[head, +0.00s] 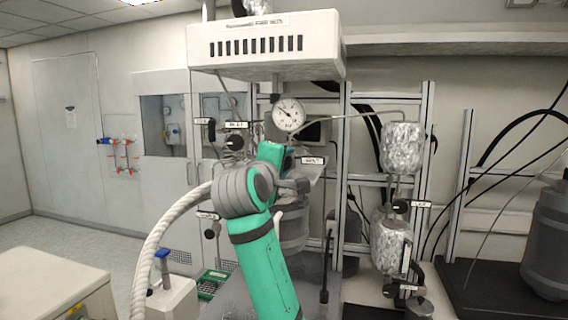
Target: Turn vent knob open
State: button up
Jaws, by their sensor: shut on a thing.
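My green and grey arm rises in front of the reactor in the middle of the head view. Its far end is by the pressure gauge (288,115) and a small white label (313,160). The label's text is too small to read with certainty. My gripper is hidden behind my own arm, so its fingers and what they touch do not show. I cannot make out the vent knob; the area beside the label is partly covered by the arm. The grey reactor vessel (293,228) shows partly behind the arm.
A white vented box (265,45) hangs above the gauge. Foil-wrapped vessels (402,148) with thin tubing stand at the right on a metal frame (428,110). Black knobs with labels (236,125) sit left of the arm. A grey vessel (548,240) stands far right. Open floor (95,245) lies left.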

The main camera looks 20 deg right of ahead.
jog(key=shift+n, duration=0.3)
dwell(0.4)
jog(key=o, duration=1.1)
jog(key=shift+c, duration=0.2)
jog(key=v, duration=1.1)
jog(key=shift+w, duration=0.15)
